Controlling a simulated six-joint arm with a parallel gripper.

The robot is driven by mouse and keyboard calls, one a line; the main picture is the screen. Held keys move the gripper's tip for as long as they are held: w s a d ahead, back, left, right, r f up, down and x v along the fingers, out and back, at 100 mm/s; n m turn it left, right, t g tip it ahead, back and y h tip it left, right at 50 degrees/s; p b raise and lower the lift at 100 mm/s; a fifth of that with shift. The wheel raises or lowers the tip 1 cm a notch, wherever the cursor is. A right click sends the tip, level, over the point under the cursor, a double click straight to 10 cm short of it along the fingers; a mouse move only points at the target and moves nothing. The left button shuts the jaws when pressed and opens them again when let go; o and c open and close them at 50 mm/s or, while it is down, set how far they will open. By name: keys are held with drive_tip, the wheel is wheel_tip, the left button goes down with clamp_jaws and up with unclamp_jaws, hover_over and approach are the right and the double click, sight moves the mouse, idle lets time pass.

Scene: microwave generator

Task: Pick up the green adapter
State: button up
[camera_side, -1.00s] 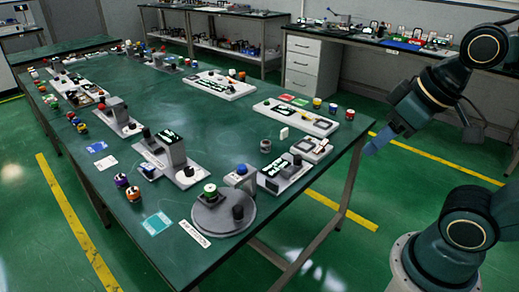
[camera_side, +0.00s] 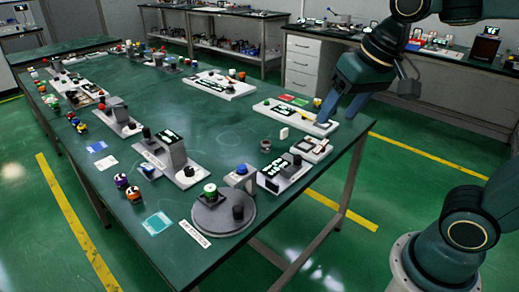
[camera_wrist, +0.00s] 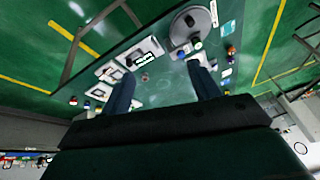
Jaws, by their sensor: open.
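A green-and-white round piece (camera_side: 210,189) sits on a dark block on the grey round turntable (camera_side: 208,226) at the table's near end. It looks like the green adapter, but its details are small. In the wrist view a small green-and-white piece (camera_wrist: 197,45) shows by the turntable (camera_wrist: 190,24), above the right finger. My gripper (camera_side: 343,107) is open and empty, above the table's right edge by a white module, well apart from the green piece. Its two blue fingers (camera_wrist: 162,88) are spread in the wrist view.
A blue-topped post (camera_side: 241,170) and a module with lit displays (camera_side: 280,177) stand right of the turntable. An upright grey unit (camera_side: 172,150) stands behind it. Orange and purple pieces (camera_side: 127,187) lie to its left. The table's middle (camera_side: 200,120) is mostly clear.

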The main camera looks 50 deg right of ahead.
drive_tip(key=w+a+m+g, duration=0.15)
drive_tip(key=w+m, duration=0.25)
drive_tip(key=w, duration=0.6)
drive_tip(key=m+g, duration=0.3)
drive_tip(key=m, duration=0.6)
hover_over(210, 188)
wheel_tip(210, 188, down, 18)
drive_tip(key=shift+d+f, duration=0.1)
drive_tip(key=shift+f, duration=4.15)
drive_tip(key=shift+f, duration=0.1)
drive_tip(key=shift+f, duration=2.5)
drive_tip(key=c, duration=1.1)
